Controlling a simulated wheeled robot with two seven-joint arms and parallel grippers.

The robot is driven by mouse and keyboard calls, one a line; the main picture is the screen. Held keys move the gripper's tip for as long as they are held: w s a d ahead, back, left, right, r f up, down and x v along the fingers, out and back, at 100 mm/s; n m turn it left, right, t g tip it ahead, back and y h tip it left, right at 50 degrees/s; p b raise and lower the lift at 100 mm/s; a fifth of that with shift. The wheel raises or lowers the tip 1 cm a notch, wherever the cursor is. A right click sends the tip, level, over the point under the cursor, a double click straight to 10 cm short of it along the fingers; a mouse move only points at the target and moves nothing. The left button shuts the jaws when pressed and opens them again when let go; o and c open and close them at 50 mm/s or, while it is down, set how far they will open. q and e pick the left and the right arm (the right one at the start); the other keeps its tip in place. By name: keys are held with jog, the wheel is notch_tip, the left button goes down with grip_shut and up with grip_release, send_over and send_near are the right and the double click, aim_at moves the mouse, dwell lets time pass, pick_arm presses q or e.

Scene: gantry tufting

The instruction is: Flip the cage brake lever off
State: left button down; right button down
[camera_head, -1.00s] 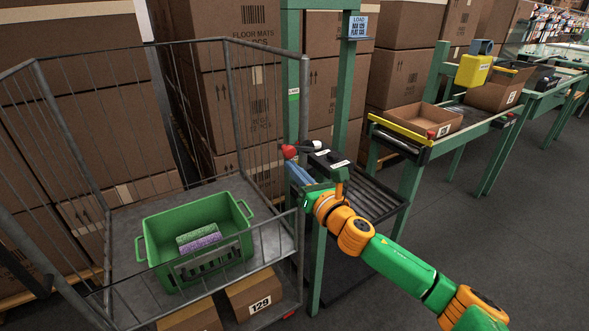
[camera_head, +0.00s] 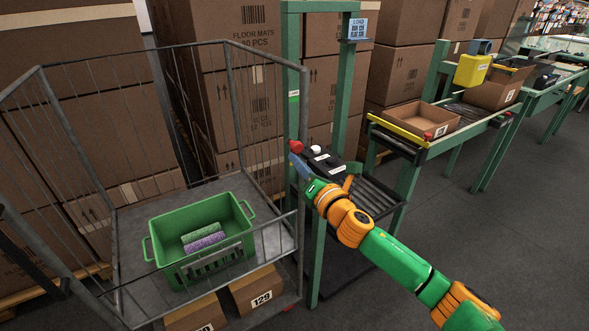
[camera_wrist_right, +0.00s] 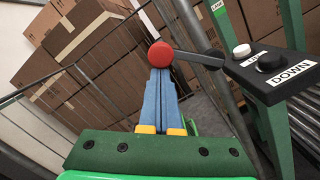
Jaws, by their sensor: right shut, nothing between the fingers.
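A red ball knob (camera_head: 297,147) on a dark rod shows beside the cage's right corner post. In the right wrist view the red knob (camera_wrist_right: 161,54) sits at my fingertips, and its rod runs right toward a black control box (camera_wrist_right: 275,72). I cannot tell if this is the brake lever. My right gripper (camera_head: 298,161) is shut and empty; its blue fingers (camera_wrist_right: 160,75) are together, with tips just at or touching the knob. The wire cage (camera_head: 305,110) stands at left. A small red part (camera_head: 288,309) shows low at its front right corner. My left gripper is out of view.
A green tote (camera_head: 160,240) with rolls stands in the cage, with cartons (camera_head: 257,290) below. A green gantry post (camera_head: 318,250) and a roller conveyor (camera_head: 375,195) are close to my right arm. Stacked cartons fill the back. Open floor lies at right.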

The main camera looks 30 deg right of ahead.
jog(key=d+r+m+p, duration=0.4)
jog(key=m+p, duration=0.3)
jog(key=m, duration=0.2)
jog(key=shift+d+r+g+h, duration=0.2)
jog(key=shift+d+g+h, duration=0.1)
jog(key=shift+d, duration=0.25)
jog(key=shift+w, duration=0.1)
jog(key=shift+f, duration=0.1)
